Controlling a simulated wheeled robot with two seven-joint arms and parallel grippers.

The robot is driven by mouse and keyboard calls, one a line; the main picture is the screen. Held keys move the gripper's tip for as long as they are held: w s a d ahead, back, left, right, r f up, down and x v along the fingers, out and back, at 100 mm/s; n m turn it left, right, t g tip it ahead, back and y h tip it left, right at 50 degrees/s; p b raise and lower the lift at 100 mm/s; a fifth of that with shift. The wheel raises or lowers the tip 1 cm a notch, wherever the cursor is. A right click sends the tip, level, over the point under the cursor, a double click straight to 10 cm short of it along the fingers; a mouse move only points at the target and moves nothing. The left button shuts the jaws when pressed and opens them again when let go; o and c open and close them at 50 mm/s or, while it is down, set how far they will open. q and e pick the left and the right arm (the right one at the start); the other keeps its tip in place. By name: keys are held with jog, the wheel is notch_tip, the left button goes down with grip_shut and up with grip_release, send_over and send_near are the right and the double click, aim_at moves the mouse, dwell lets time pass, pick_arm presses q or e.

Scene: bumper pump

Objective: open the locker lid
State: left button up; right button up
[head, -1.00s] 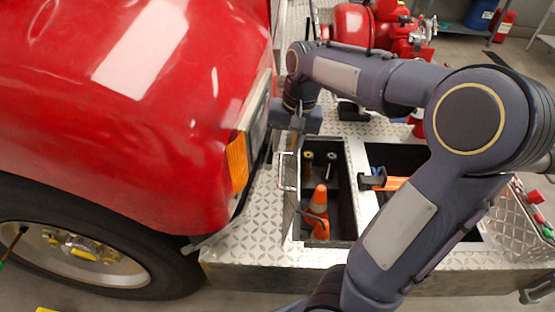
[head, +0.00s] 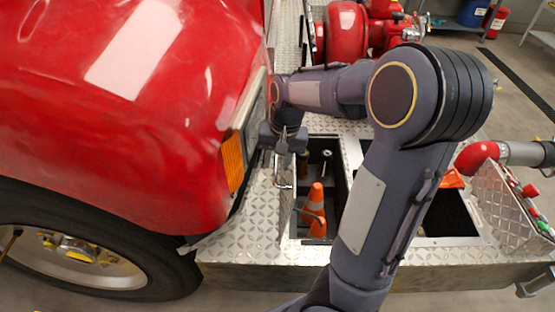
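The locker (head: 335,185) is an open compartment in the tread-plate deck, with an orange-and-white cone (head: 314,210) inside. Its lid (head: 287,215) stands steeply raised along the left edge, seen nearly edge-on, with a light metal handle (head: 279,176) on its left face. My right gripper (head: 284,168) is at the far part of the lid, close to the handle, pointing down. Its fingers are small and blend with the handle, so I cannot tell whether they are shut or touching it. My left gripper is not in view.
The red truck body with its orange lamp (head: 233,163) is close to the left of the lid and gripper. My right forearm covers part of the deck and a second dark opening (head: 445,215). A red pump (head: 347,35) stands behind.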

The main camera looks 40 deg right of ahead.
aim_at(294, 164)
grip_shut()
jog(key=shift+t+y, duration=0.3)
jog(key=shift+y, duration=0.1)
jog(key=s+d+b, duration=0.1)
jog(key=s+d, duration=0.1)
jog(key=d, duration=0.1)
jog(key=shift+s+d+f, duration=0.1)
jog(key=shift+s+d, duration=0.05)
jog(key=shift+s, duration=0.25)
grip_release()
jog(key=v, duration=0.7)
jog(key=shift+r, duration=0.4)
